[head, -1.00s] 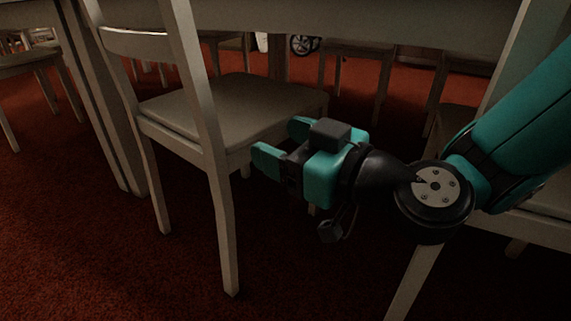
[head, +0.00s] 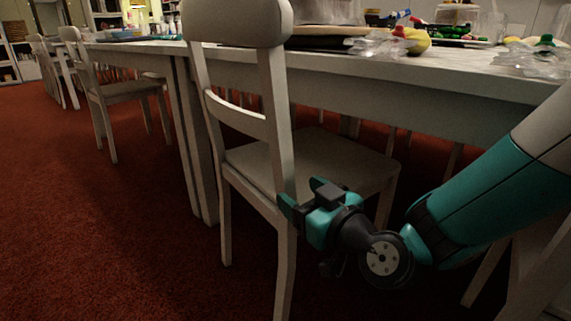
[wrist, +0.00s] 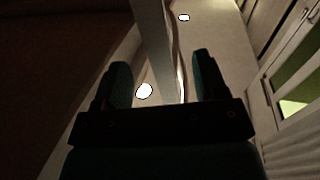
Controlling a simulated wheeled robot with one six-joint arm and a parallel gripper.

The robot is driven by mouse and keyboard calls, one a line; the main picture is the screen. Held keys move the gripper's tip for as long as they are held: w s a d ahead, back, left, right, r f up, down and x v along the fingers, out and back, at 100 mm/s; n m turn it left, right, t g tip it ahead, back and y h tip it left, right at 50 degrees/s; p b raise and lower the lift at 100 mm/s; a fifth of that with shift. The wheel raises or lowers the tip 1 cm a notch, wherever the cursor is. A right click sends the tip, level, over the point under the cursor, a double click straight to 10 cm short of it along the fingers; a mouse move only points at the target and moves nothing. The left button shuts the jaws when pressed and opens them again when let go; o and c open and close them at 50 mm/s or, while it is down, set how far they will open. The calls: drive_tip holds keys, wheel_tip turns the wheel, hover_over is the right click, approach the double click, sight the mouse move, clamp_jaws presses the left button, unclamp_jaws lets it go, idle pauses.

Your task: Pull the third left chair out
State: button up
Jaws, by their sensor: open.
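A white wooden chair (head: 238,22) stands upright at the near side of the long table, its seat partly under the tabletop. Which chair in the row it is, I cannot tell for sure. My teal and black gripper (head: 300,198) is at seat height beside the chair's right back post. In the wrist view the open fingers (wrist: 162,78) have a pale post (wrist: 156,45) running between and beyond them. Whether they touch it, I cannot tell. The lower chair legs are partly hidden behind my gripper.
The long white table (head: 440,108) carries clear plastic wrap (head: 385,44), a dark round board (head: 325,36) and colourful items. Another chair (head: 88,75) stands further left along it. Red carpet (head: 90,235) is open at the left front.

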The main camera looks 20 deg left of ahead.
sight(288, 185)
drive_tip(key=x, duration=0.5)
drive_tip(key=shift+w+a+p, duration=0.2)
drive_tip(key=shift+a+p, duration=0.1)
clamp_jaws()
